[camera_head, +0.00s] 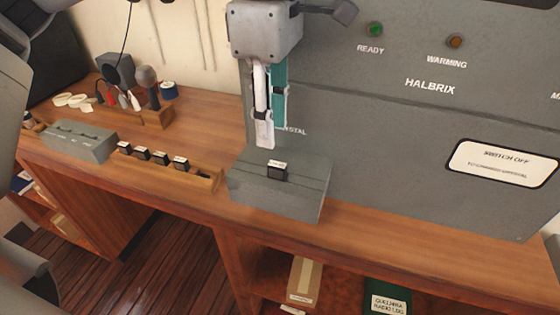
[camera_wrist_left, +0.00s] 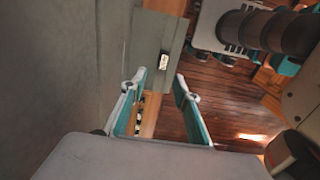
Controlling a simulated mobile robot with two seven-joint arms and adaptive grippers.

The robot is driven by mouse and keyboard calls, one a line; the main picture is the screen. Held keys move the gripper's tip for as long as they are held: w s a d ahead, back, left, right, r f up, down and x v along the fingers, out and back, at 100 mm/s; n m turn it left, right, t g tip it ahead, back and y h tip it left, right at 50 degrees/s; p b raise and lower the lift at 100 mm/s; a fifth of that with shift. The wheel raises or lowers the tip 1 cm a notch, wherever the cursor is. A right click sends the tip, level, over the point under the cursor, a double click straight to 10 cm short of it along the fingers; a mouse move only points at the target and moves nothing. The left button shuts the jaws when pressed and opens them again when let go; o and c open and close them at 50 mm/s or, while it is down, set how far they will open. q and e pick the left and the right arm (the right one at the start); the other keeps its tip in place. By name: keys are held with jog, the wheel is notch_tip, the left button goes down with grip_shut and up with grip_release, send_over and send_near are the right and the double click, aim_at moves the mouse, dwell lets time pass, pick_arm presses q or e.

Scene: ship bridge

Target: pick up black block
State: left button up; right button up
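A small black block (camera_head: 277,170) with a white label on top sits on the grey box (camera_head: 300,203) that juts from the cabinet. It also shows in the left wrist view (camera_wrist_left: 164,61) on the grey surface. My left gripper (camera_head: 271,137) points down above the grey box, with its fingertips a little above the block in the head view. Its white and teal fingers (camera_wrist_left: 158,82) stand apart in the left wrist view, with nothing between them. The block lies beyond the tips there.
Several similar black blocks stand in a wooden rack (camera_head: 205,179) to the left. A grey case (camera_head: 80,142) lies beyond it. The tall grey HALBRIX cabinet (camera_head: 400,140) rises right behind the gripper. Bare desk (camera_head: 420,245) runs along the front right.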

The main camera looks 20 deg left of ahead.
aim_at(274, 164)
pick_arm(q)
jog(key=f, duration=0.6)
jog(key=shift+s+d+f, duration=0.2)
jog(key=shift+s+f, duration=0.05)
jog(key=shift+s, duration=0.1)
jog(key=shift+f, duration=0.55)
grip_shut()
